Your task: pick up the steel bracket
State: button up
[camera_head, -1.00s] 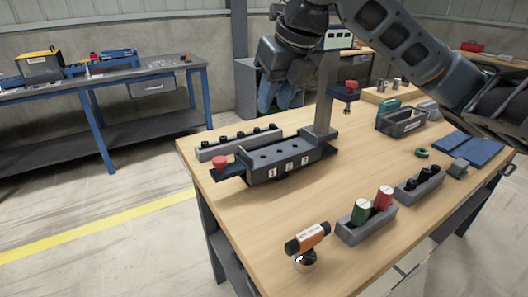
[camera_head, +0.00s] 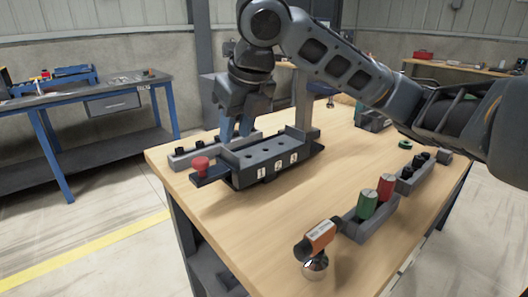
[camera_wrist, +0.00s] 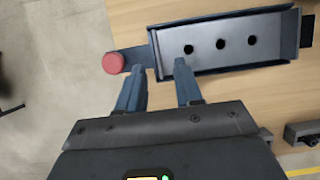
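I cannot pick out the steel bracket with certainty. A dark fixture (camera_head: 240,175) numbered 1, 2, 3 stands on the table, with a red knob (camera_head: 201,164) at its left end. In the wrist view its long grey bed (camera_wrist: 250,60) shows three round holes, and the red knob (camera_wrist: 114,64) sits at its left. My gripper (camera_head: 236,132) points down behind the fixture in the head view. The fingertips appear over the fixture's left end; contact cannot be told.
A grey rail (camera_head: 185,160) with black pegs lies behind the fixture, and a post (camera_head: 303,98) rises at its right. The table front (camera_head: 235,230) is partly clear.

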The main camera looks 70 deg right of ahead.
aim_at(231, 152)
jog(key=x, duration=0.5)
jog(key=shift+w+a, duration=0.1)
jog(key=shift+a, duration=0.1)
grip_shut()
dwell(1.2)
